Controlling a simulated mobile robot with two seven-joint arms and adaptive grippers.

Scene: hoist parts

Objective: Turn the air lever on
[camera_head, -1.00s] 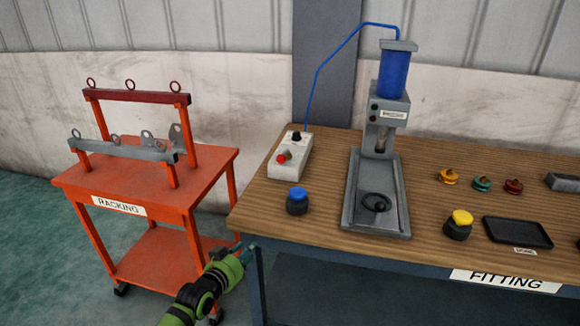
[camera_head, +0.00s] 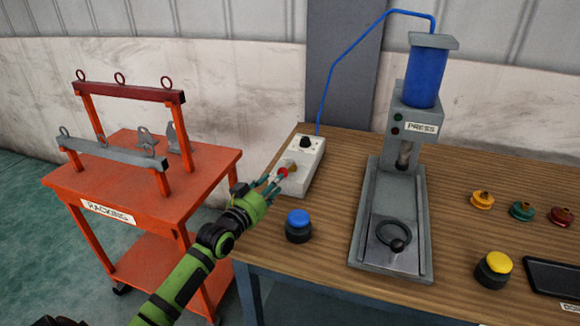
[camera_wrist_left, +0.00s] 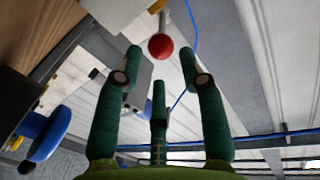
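The air lever has a red ball knob (camera_head: 283,172) on a brass-coloured base, on a pale control box (camera_head: 306,166) at the table's left end. The knob also shows in the left wrist view (camera_wrist_left: 160,47), on a light stem. My left gripper (camera_head: 272,184) is at the box's front left, its fingertips close to the knob. In the left wrist view its green fingers (camera_wrist_left: 163,75) are spread apart with nothing between them, and the knob is just beyond the tips. Contact cannot be told. My right gripper is not in view.
A press (camera_head: 408,130) with a blue cylinder stands right of the box, joined to it by a blue hose (camera_head: 352,48). A blue button (camera_head: 298,220) sits in front of the box and a yellow button (camera_head: 495,264) further right. An orange rack cart (camera_head: 205,172) stands left.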

